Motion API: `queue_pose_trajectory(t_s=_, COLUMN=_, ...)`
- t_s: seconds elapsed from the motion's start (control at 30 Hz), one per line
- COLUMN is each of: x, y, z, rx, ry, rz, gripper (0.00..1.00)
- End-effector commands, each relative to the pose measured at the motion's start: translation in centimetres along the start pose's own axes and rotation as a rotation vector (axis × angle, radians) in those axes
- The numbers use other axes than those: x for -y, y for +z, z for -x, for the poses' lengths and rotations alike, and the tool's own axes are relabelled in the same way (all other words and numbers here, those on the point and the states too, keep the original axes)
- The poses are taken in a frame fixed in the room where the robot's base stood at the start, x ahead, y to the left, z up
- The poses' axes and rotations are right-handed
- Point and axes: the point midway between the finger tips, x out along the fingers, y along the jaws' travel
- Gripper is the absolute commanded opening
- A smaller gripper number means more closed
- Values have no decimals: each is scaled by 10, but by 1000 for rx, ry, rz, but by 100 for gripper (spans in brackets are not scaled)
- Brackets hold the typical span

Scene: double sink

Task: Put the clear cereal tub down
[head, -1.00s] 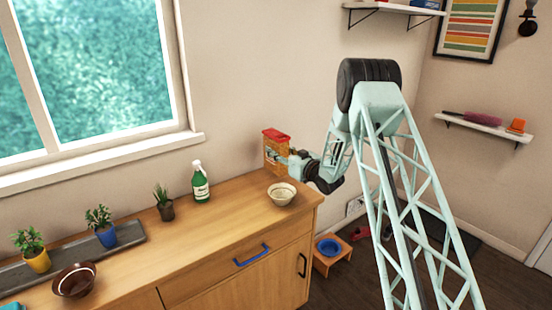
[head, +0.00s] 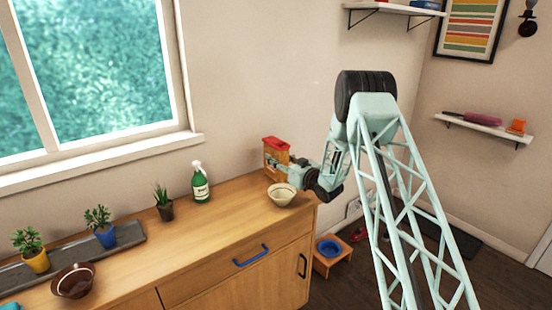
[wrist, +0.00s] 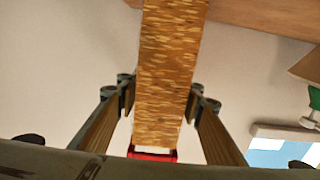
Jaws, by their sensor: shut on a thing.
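The clear cereal tub (head: 275,158) has a red lid and brown cereal inside. It is upright at the back right end of the wooden counter (head: 150,245), close to the wall. In the wrist view the tub (wrist: 170,70) runs between the fingers, with its red lid (wrist: 153,154) at the bottom. My gripper (wrist: 160,97) is shut on the tub, a finger on each side. In the head view my gripper (head: 291,166) reaches it from the right. The tub's base is partly hidden behind the bowl, so I cannot tell whether it touches the counter.
A cream bowl (head: 281,195) stands just in front of the tub. A green spray bottle (head: 201,183) stands to the left, with potted plants (head: 97,226) and a brown bowl (head: 73,280) farther left. Counter between the bottle and the cream bowl is clear.

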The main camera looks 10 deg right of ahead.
Motion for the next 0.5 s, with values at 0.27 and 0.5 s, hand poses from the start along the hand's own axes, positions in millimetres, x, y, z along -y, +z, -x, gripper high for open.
queue_pose_trajectory(t_s=0.27, x=0, y=3, z=0, rx=0, ry=0, rz=0, gripper=44)
queue_pose_trajectory(t_s=0.5, x=0, y=3, z=0, rx=0, ry=0, rz=0, gripper=47)
